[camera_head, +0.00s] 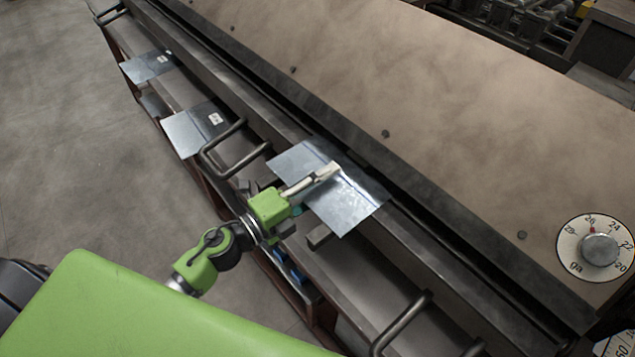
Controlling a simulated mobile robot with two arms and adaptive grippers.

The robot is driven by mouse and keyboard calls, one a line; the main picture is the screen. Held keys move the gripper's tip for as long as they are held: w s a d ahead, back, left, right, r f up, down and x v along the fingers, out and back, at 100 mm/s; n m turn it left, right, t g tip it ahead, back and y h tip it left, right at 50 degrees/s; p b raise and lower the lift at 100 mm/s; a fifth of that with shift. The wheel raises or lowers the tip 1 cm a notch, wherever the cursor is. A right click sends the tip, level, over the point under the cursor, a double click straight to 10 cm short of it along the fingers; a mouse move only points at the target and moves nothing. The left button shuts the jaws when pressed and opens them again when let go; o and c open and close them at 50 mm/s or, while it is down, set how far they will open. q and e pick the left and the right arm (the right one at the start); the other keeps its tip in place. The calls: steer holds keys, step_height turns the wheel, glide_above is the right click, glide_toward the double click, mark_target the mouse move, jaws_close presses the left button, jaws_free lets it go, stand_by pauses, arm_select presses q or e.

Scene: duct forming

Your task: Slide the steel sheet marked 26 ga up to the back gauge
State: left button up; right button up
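Three flat steel sheets lie along the machine's front ledge. The nearest sheet (350,207) is at the centre, under my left gripper (325,174), with its far edge close to the long dark slot of the machine. The gripper's fingers lie over the middle of this sheet; whether they touch or pinch it I cannot tell. They cover part of its surface, and I cannot read a mark on it. The middle sheet (190,133) and the far sheet (142,68) each carry a small white label, too small to read. The back gauge is not clearly visible. My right gripper is out of view.
A gauge dial (600,248) at the right has its red mark near 26. Bar handles (235,150) and (402,322) stick out from the machine's front. The broad brown machine top (400,90) is bare. Open floor (60,130) lies at the left.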

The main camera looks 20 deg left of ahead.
mark_target(301, 197)
arm_select(q)
steer(key=shift+w+d+r, duration=0.25)
steer(key=shift+w+d, duration=0.1)
steer(key=shift+w, duration=0.2)
steer(key=shift+s+a, duration=0.1)
steer(key=shift+f, duration=0.1)
steer(key=shift+s+a+f, duration=0.15)
steer(key=shift+s+f, duration=0.05)
steer(key=shift+s, duration=0.3)
steer(key=shift+s+a+b, duration=0.25)
steer(key=shift+s+b, duration=0.1)
steer(key=shift+s, duration=0.25)
steer(key=shift+b+v, duration=0.35)
steer(key=shift+v, duration=1.1)
steer(key=shift+b+v, duration=0.35)
steer(key=shift+v, duration=2.15)
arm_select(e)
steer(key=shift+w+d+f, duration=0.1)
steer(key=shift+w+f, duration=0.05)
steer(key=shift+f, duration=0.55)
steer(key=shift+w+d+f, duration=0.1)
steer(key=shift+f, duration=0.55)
